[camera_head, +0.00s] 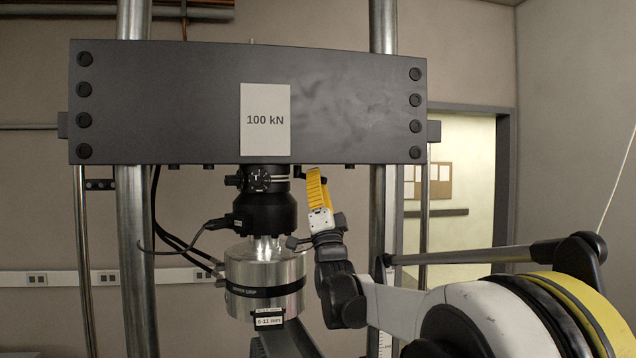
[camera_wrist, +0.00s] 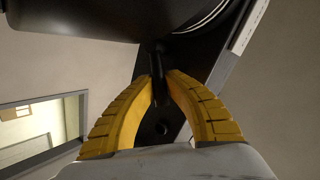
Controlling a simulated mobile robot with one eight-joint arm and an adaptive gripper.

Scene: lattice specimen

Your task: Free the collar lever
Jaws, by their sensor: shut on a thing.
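The black collar (camera_head: 264,180) sits under the crosshead, above a wider black housing. In the wrist view, a dark rod-like lever (camera_wrist: 157,66) runs down between the tips of my yellow fingers. My gripper (camera_wrist: 159,78) is closed on this lever near its end. In the head view, my gripper (camera_head: 316,174) points upward just right of the collar, below the crosshead's lower edge. The lever's inner end and how it joins the collar are hard to make out.
The dark crosshead (camera_head: 190,105) with a "100 kN" label spans above. A silver cylinder (camera_head: 266,268) hangs below the housing, with cables (camera_head: 178,243) on its left. A steel column (camera_head: 383,215) stands behind my arm. Open room lies to the right.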

